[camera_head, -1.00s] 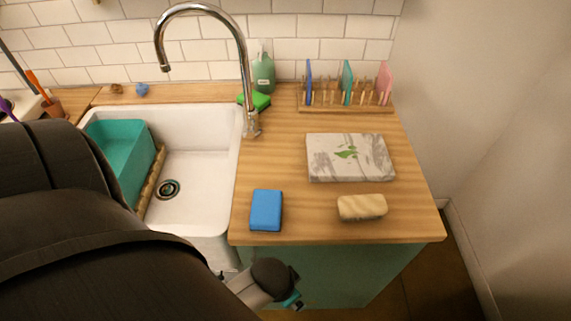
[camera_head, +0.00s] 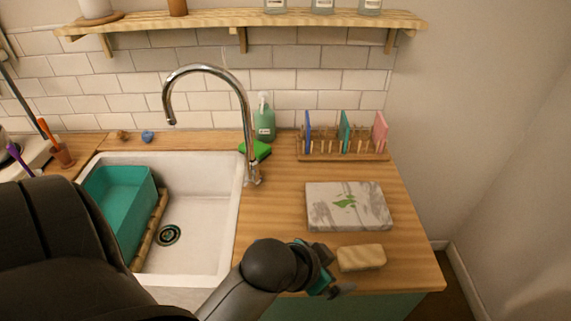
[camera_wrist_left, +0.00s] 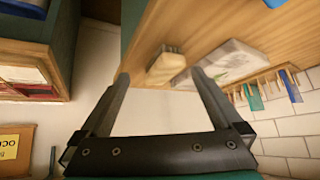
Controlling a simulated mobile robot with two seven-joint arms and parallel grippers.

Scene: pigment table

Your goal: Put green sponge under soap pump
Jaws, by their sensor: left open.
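The green sponge (camera_head: 258,149) lies on the wooden counter behind the sink, beside the base of the faucet. The green soap pump bottle (camera_head: 265,122) stands upright just behind it; I cannot tell whether they touch. My left gripper (camera_head: 338,288) is at the counter's front edge, close to the cream sponge (camera_head: 361,257) and far from the green sponge. In the left wrist view its two fingers (camera_wrist_left: 160,78) are spread with nothing held between them, and the cream sponge (camera_wrist_left: 166,67) shows beyond them. My right gripper is not in view.
The chrome faucet (camera_head: 246,115) arches in front of the pump's left side. A grey-white patterned block (camera_head: 347,208) lies mid-counter. A wooden rack (camera_head: 341,155) with coloured pieces stands at the back. The white sink (camera_head: 208,207) holds a teal tub (camera_head: 118,200).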

